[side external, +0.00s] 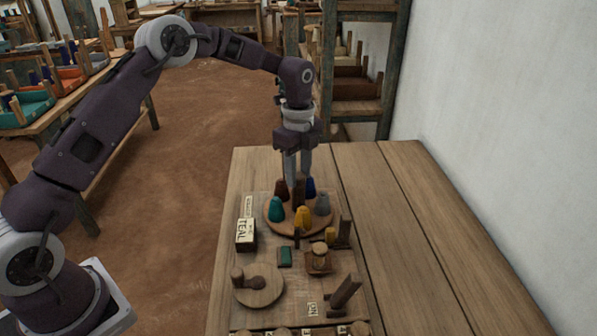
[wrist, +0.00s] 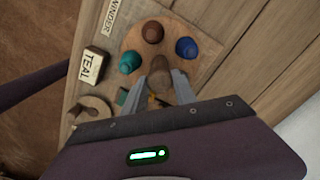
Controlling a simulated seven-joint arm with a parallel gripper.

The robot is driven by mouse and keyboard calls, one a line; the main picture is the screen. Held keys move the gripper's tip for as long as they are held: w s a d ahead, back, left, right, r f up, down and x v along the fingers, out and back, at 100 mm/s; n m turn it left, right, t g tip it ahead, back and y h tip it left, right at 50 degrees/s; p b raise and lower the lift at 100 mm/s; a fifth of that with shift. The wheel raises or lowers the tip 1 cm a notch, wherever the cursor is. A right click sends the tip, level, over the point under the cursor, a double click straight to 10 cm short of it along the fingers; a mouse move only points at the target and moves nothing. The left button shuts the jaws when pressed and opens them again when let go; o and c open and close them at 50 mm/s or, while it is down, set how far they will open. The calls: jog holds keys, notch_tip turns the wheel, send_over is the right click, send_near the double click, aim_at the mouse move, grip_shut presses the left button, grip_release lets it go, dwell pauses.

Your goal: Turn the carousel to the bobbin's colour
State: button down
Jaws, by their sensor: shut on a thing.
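The carousel (side external: 270,222) is a round wooden disc on a board, bearing a teal cone (side external: 276,209), a yellow cone (side external: 303,217), a grey cone (side external: 322,205), a blue cone (side external: 310,187) and a dark red-brown cone (side external: 282,188). My gripper (side external: 298,178) points down over its middle, shut on the brown centre post (side external: 299,194). The post also shows between the fingers in the wrist view (wrist: 161,70). The yellow cone is nearest a small dark upright post (side external: 297,237) at the disc's front. A sign (side external: 245,235) reads TEAL. I cannot single out the bobbin.
In front of the carousel are a small green block (side external: 285,257), a brown block with a round knob (side external: 319,258), a wooden disc with a peg (side external: 258,284) and a slanted lever (side external: 346,291). The table's right side (side external: 420,240) is clear up to the white wall.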

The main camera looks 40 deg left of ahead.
jog(key=shift+m, duration=0.7)
jog(key=c, duration=1)
grip_release()
jog(key=shift+r, duration=0.15)
notch_tip(320, 180, up, 6)
jog(key=shift+r, duration=0.45)
